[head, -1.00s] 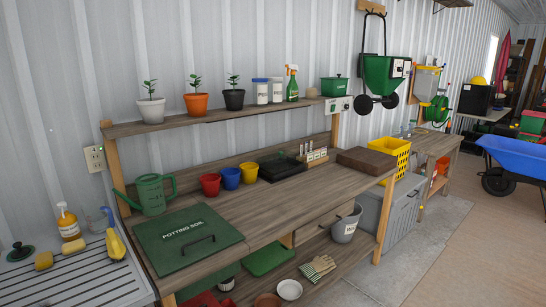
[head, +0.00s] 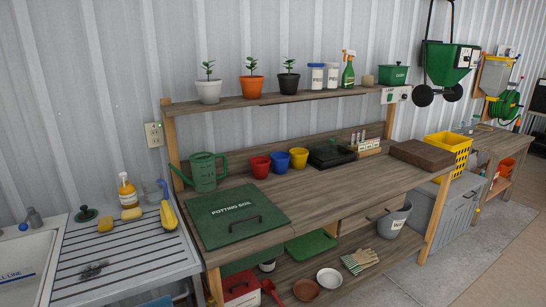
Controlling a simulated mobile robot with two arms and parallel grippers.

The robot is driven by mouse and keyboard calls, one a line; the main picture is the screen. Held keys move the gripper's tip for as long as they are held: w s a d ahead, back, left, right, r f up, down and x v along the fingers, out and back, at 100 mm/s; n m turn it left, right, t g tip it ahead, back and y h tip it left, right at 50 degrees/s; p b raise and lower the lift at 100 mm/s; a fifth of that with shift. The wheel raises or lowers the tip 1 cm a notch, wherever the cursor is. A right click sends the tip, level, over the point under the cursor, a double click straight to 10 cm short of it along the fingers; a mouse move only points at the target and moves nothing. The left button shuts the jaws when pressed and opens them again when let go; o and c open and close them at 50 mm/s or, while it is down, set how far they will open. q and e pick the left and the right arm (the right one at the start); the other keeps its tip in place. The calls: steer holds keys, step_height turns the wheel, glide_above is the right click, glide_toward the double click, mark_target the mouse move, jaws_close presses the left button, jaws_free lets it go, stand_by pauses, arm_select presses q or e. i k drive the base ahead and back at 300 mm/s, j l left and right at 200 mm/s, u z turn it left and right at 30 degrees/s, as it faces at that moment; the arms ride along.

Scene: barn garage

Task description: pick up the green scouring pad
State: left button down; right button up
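I cannot pick out a green scouring pad for certain in the head view. A small dark green round thing with a black knob (head: 86,213) sits at the back of the ridged drainboard (head: 150,248), and I cannot tell if it is a pad or a plug. Two yellow sponge-like blocks (head: 131,213) lie near it, the second one (head: 105,224) closer to the sink. A small dark patch (head: 93,271) lies near the front of the drainboard, too unclear to name. Neither of my grippers shows.
A sink (head: 22,268) with a tap (head: 34,217) is at the left. A soap bottle (head: 126,190) and a yellow brush-like thing (head: 168,212) stand on the drainboard. The potting bench (head: 330,195) with a green lid (head: 236,214) and watering can (head: 203,172) adjoins on the right.

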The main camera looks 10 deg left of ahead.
mark_target(135, 213)
steer(key=u, duration=1.3)
